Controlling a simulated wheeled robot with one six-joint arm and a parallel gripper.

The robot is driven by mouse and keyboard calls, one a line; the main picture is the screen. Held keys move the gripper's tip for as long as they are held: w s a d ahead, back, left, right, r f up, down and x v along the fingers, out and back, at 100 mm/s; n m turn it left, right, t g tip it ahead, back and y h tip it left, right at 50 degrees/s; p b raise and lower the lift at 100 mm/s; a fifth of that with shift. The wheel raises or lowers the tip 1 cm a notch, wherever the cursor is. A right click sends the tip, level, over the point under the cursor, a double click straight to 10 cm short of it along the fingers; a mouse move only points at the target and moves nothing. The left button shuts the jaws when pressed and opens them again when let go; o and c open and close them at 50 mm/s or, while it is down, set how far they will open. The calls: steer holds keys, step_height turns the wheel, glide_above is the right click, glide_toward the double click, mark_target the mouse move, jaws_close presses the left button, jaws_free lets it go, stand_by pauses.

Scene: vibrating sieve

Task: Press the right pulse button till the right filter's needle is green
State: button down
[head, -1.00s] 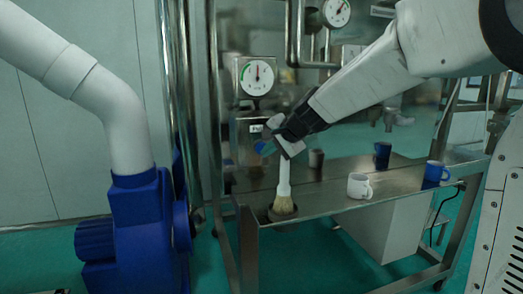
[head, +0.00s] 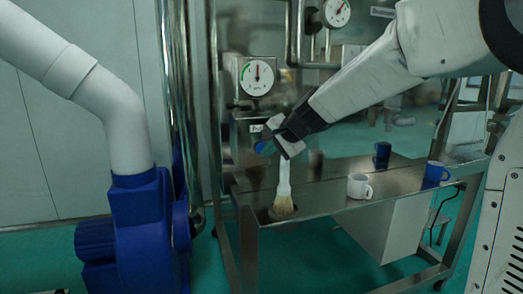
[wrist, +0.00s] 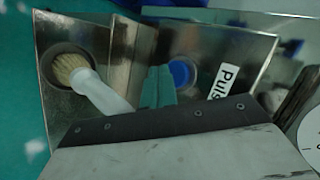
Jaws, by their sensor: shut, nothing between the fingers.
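A blue button (head: 262,147) sits on a metal panel by a white label, partly hidden by my gripper. In the wrist view the blue button (wrist: 180,73) shows beside a label (wrist: 222,82) reading "Puls". My gripper (head: 285,142) is shut and empty just in front of the panel. In the wrist view its fingertips (wrist: 158,88) are just left of the button; I cannot tell if they touch. A round gauge (head: 257,77) above the panel has its needle almost straight up and green marks at left. A second gauge (head: 336,12) is at the upper right, too small to read.
A brush (head: 284,192) with a white handle stands bristles down at the steel table's front left. A white mug (head: 360,186) and two blue mugs (head: 436,172) are on the table (head: 325,200). A blue blower with a white pipe (head: 120,130) fills the left.

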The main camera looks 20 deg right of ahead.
steer(key=shift+w, duration=0.1)
steer(key=shift+w, duration=0.35)
steer(key=shift+w, duration=0.45)
stand_by(0.6)
steer(key=shift+s, duration=0.9)
steer(key=shift+s, duration=2.5)
